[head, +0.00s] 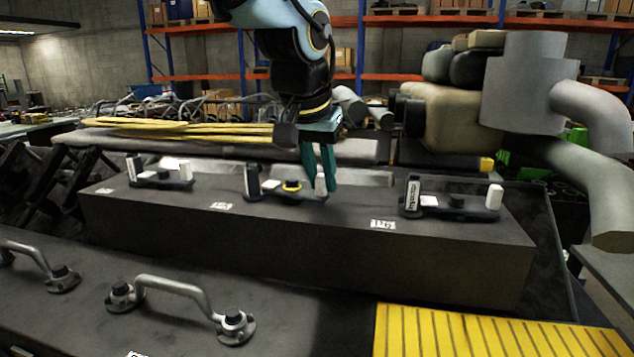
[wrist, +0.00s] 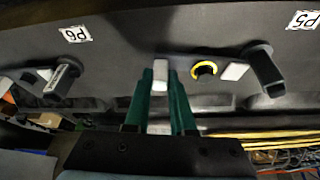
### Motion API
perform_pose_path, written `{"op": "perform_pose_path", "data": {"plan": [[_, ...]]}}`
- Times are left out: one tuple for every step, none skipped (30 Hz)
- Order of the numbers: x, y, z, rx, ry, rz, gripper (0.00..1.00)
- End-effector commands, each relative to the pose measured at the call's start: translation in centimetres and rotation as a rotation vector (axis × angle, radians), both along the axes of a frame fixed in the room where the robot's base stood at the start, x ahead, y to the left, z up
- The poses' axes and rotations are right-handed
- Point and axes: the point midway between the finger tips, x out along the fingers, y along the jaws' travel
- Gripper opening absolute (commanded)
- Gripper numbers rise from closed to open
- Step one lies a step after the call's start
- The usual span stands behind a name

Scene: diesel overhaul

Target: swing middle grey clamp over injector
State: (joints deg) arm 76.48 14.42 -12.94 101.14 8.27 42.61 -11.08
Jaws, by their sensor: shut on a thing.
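The middle station on the dark block has a yellow-ringed round part (head: 292,186), which I take to be the injector; the ring also shows in the wrist view (wrist: 204,69). My gripper (head: 321,187) points down just right of it in the head view. Its green fingers are shut on a light grey upright piece, apparently the middle clamp's handle (wrist: 160,73), at the station's right end. In the wrist view the handle stands left of the ring, apart from it. The fingers partly hide the handle, and the clamp's arm is hard to make out.
A dark upright post (head: 251,181) stands at the middle station's left end. Similar stations stand at left (head: 160,177) and right (head: 455,201) on the same block (head: 300,245). Pipe handles (head: 175,288) lie in front, and large grey pipes (head: 530,85) rise at back right.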

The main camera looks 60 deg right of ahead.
Motion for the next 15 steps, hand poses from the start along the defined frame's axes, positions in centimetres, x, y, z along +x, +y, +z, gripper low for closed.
{"op": "perform_pose_path", "data": {"plan": [[-0.07,-0.25,-0.11,-0.002,-0.001,0.027,0.0],[-0.07,-0.34,-0.1,-0.002,-0.001,0.045,0.0],[-0.05,-0.44,-0.1,-0.001,0.0,0.067,0.0],[-0.02,-0.52,-0.09,-0.001,0.0,0.083,0.0],[0.03,-0.6,-0.06,-0.001,0.0,0.1,0.0],[0.08,-0.72,-0.04,-0.002,0.0,0.118,0.0],[0.09,-0.77,-0.04,-0.002,0.0,0.129,0.0],[0.1,-0.81,-0.04,-0.002,0.001,0.141,0.0],[0.13,-0.86,-0.04,-0.001,0.001,0.153,0.0],[0.15,-0.9,-0.03,0.0,0.001,0.163,0.0],[0.18,-0.93,-0.03,0.0,0.0,0.17,0.0],[0.21,-0.97,-0.02,0.0,0.0,0.178,0.0],[0.23,-1.0,-0.01,0.0,0.001,0.185,0.0],[0.24,-1.03,0.0,0.0,0.001,0.189,0.0],[0.24,-1.06,0.0,0.0,0.001,0.193,0.0]]}}
